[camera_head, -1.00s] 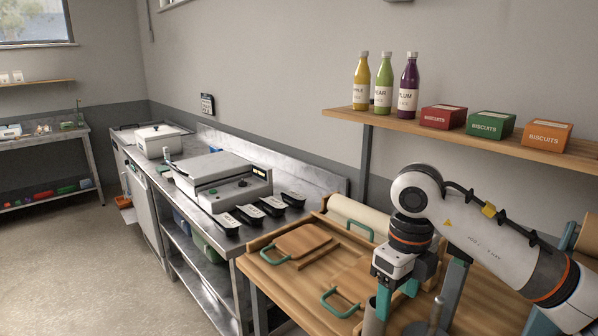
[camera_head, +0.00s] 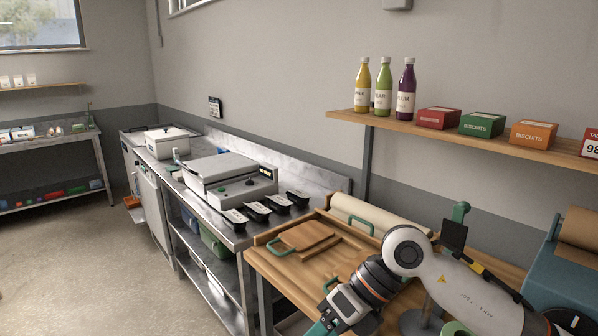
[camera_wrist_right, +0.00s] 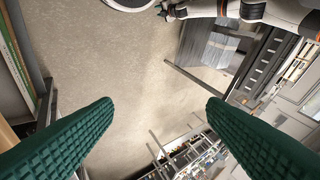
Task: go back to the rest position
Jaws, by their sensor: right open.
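My right arm comes in from the lower right of the head view, its wrist bent down towards the bottom edge. My right gripper (camera_head: 318,330) is only partly in the head view, cut off by the bottom edge in front of the wooden bench. In the right wrist view my right gripper (camera_wrist_right: 160,112) shows two green ribbed fingers wide apart, with nothing between them and the floor (camera_wrist_right: 150,70) beyond. My left gripper is not in the head view.
A wooden board with green handles (camera_head: 318,240) lies on the bench just behind my right wrist. A steel counter (camera_head: 228,238) holds a press (camera_head: 235,178) and several black-and-white trays. A wall shelf (camera_head: 470,133) carries bottles and biscuit boxes. Open floor (camera_head: 80,260) lies at the left.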

